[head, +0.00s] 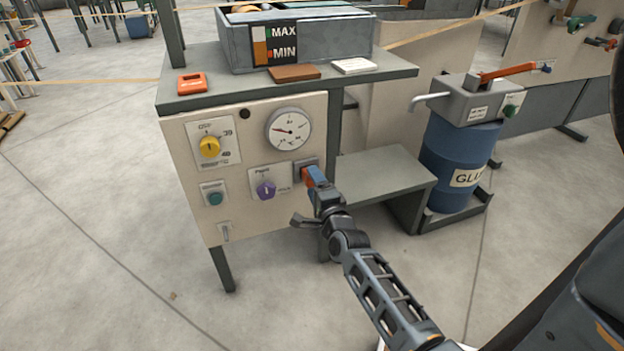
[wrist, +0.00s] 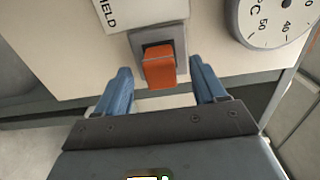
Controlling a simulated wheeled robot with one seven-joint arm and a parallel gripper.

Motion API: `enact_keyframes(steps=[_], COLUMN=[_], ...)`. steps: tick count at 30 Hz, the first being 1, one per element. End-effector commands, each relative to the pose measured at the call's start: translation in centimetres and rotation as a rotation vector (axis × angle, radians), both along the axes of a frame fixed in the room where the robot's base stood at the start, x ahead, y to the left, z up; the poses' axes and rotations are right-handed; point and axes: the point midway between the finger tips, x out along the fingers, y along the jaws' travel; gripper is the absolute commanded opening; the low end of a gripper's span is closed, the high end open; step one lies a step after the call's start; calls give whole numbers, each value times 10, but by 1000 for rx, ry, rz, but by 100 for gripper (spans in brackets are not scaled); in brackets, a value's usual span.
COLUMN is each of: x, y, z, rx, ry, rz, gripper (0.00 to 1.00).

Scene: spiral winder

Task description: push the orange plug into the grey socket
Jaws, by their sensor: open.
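The orange plug (wrist: 159,69) sits at the mouth of the grey socket (wrist: 177,46) on the panel and sticks out of it. A dark gap shows inside the socket's frame beside the plug; I cannot tell how deep the plug sits. In the head view the plug (head: 318,175) is partly hidden by my gripper, and the socket (head: 299,173) shows behind. My gripper (wrist: 161,72) is open, with one blue finger on each side of the plug and clear space between fingers and plug. In the head view my gripper (head: 313,184) is right at the panel.
The pale panel (head: 232,125) carries a yellow knob (head: 209,146), a purple knob (head: 266,189), a teal button (head: 215,198) and a round dial (head: 289,129) near the socket. A low grey shelf (head: 385,172) and a blue glue drum (head: 455,160) stand to the right.

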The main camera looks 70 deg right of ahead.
Motion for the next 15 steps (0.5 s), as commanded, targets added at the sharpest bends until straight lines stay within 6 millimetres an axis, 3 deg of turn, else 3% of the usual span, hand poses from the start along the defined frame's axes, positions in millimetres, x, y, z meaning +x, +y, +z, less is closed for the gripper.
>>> enact_keyframes(steps=[7,15], x=[-26,-36], y=[32,43], z=[1,1], rx=[2,0], ry=[2,-1], rz=[2,1], gripper=[70,70])
